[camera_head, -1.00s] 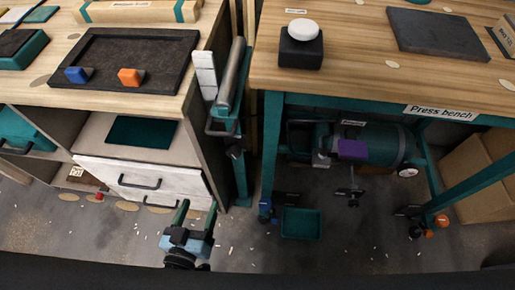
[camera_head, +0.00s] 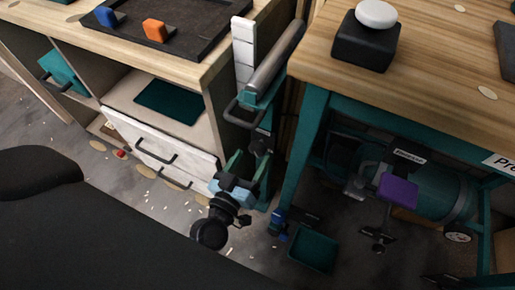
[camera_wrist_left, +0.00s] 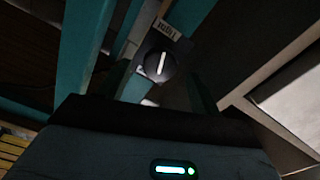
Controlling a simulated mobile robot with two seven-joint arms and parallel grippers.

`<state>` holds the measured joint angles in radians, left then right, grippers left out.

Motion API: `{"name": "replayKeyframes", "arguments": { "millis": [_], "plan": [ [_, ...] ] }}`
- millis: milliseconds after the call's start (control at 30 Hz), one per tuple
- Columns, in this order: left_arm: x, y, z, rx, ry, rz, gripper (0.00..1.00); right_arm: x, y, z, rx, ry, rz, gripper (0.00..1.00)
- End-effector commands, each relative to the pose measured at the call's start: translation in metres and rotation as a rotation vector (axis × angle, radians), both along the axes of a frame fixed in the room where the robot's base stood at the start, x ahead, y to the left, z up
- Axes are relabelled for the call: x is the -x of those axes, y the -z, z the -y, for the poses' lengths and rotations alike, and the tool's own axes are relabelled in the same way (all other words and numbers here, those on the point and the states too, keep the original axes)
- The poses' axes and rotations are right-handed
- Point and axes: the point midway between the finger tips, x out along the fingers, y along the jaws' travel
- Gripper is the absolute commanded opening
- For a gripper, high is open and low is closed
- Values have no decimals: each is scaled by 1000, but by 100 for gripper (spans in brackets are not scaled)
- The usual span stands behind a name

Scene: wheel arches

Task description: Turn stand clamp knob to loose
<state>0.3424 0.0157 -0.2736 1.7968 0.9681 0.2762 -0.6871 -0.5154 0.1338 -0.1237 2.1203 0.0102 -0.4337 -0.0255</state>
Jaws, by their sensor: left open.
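The stand clamp knob (camera_wrist_left: 160,64) is a dark round knob with a white pointer line in the left wrist view. Its line stands nearly upright, tilted slightly right, toward a small label reading TIGHT (camera_wrist_left: 167,31). In the head view the knob (camera_head: 259,144) is a small dark shape on the teal stand (camera_head: 263,118), below the grey roller. My left gripper (camera_head: 249,161) is open just below and in front of the knob. In the left wrist view its two fingers (camera_wrist_left: 160,84) lie on either side of the knob, apparently not gripping it. My right gripper is not in view.
A drawer cabinet (camera_head: 160,150) stands left of the stand. The gap between the furniture is narrow.

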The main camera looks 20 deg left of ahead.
Motion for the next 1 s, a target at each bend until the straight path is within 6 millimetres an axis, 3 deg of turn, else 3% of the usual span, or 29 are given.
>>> {"name": "replayKeyframes", "arguments": {
  "millis": [100, 300, 667, 1000],
  "plan": [
    [-19, 0, 1, 2, -1, 2, 64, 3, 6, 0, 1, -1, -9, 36],
    [-37, 1, 1, 0, 0, -1, 64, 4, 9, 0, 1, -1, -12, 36],
    [-41, 0, 1, -1, 0, -1, 63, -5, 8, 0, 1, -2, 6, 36],
    [-40, 0, 1, -1, 0, -1, 21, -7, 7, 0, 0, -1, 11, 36]
  ]
}}
